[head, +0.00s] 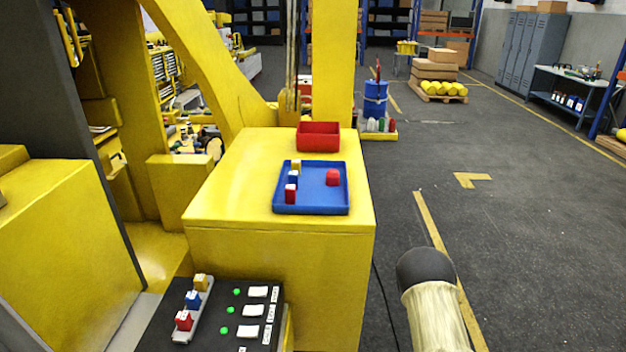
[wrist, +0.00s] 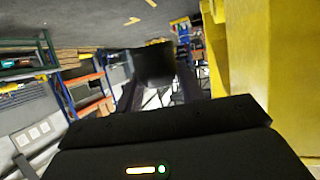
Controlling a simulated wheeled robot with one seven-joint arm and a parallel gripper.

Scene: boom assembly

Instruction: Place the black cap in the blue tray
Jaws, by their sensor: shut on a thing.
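In the wrist view my gripper (wrist: 157,88) is shut on the black cap (wrist: 154,62), a dark, blocky piece between its two fingers. The cap's exact shape is hard to make out against the dark fingers. The blue tray (head: 318,195) lies on top of the yellow box in the head view. It holds a red piece at its right and several small red, blue and yellow pieces along its left side. The gripper and cap cannot be made out in the head view. In the wrist view they are apart from the yellow surface at right.
A red bin (head: 318,135) stands behind the tray on the yellow box (head: 240,190). A control panel (head: 240,315) with coloured switches sits below, at front left. Tall yellow structure rises at the left and back. The floor right of the box is mostly clear.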

